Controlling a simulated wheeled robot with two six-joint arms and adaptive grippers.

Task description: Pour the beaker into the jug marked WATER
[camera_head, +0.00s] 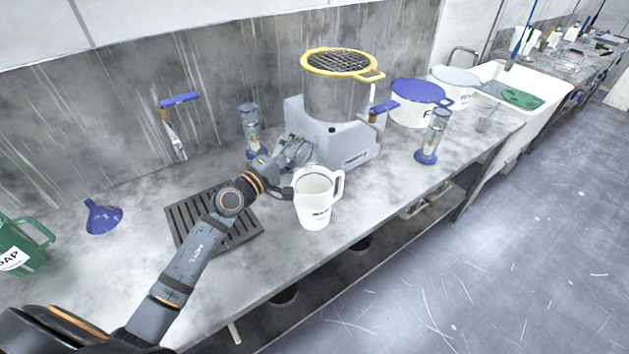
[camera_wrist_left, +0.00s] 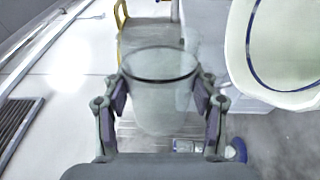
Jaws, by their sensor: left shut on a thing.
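A white jug (camera_head: 315,200) with a handle on its right and a small dark label, too blurred to read surely, stands near the counter's front edge. My left gripper (camera_head: 291,151) is shut on a clear glass beaker (camera_head: 302,152), just behind and left of the jug's rim. In the left wrist view the beaker (camera_wrist_left: 160,97) sits between the two fingers (camera_wrist_left: 160,103), and the jug's open mouth (camera_wrist_left: 290,45) is at the upper right, beside the beaker. I cannot tell how much liquid the beaker holds. My right gripper is not in view.
A grey machine (camera_head: 333,140) with a yellow-rimmed sieve (camera_head: 340,62) stands behind the jug. A slotted drain grate (camera_head: 243,236) lies under my left arm. A blue funnel (camera_head: 103,217), green soap jug (camera_head: 22,240), blue-based cylinder (camera_head: 427,154) and blue-lidded pot (camera_head: 410,112) stand around.

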